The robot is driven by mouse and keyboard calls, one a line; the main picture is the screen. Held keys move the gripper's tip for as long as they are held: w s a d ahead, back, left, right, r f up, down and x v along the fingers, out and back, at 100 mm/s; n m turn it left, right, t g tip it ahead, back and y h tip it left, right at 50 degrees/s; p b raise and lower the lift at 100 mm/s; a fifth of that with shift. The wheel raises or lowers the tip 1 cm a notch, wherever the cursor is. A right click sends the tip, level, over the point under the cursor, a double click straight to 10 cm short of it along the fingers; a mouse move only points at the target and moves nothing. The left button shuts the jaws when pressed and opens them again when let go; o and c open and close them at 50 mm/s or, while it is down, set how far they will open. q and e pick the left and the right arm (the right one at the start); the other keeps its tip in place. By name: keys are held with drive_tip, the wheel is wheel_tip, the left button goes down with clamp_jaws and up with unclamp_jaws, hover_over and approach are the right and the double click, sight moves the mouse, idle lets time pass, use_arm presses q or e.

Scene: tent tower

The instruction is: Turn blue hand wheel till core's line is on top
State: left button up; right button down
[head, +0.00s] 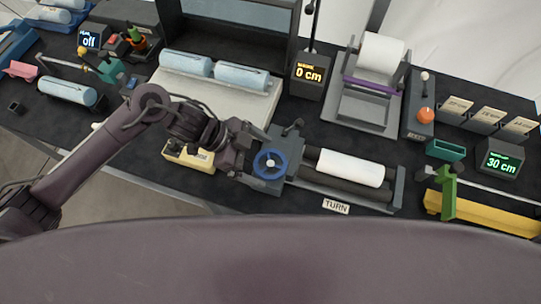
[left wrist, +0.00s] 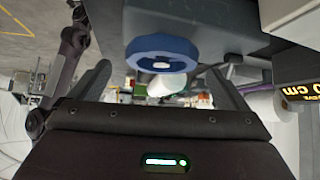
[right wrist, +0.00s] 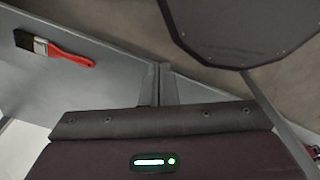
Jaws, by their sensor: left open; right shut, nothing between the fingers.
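The blue hand wheel (head: 270,164) sits on a grey block at the left end of the roller stand. The white core (head: 350,168) lies across the dark rollers (head: 345,188); I cannot make out a line on it. My left gripper (head: 256,161) is open at the wheel, with its fingers pointing towards it from the left. In the left wrist view the wheel (left wrist: 162,52) appears between and above the spread fingers; I see no clear contact. My right gripper (right wrist: 160,72) is shut and empty, away from the bench objects; it is outside the head view.
A "TURN" label (head: 336,206) lies in front of the stand. A cream box (head: 190,157) is left of the wheel, under my left arm. A yellow bar (head: 480,213) and green bracket (head: 448,195) stand to the right. A red-handled brush (right wrist: 55,48) lies near my right gripper.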

sight(270, 163)
use_arm(q)
drive_tip(key=x, duration=0.3)
drive_tip(key=shift+d+f+p, duration=0.15)
drive_tip(key=shift+d+p, duration=0.1)
drive_tip(key=shift+p, duration=0.1)
drive_tip(key=shift+d+f, duration=0.15)
drive_tip(key=shift+f, duration=0.15)
drive_tip(key=c, duration=1)
use_arm(e)
drive_tip(key=shift+w+a+r, duration=0.1)
drive_tip(key=shift+a+r, duration=0.1)
drive_tip(key=shift+r, duration=0.25)
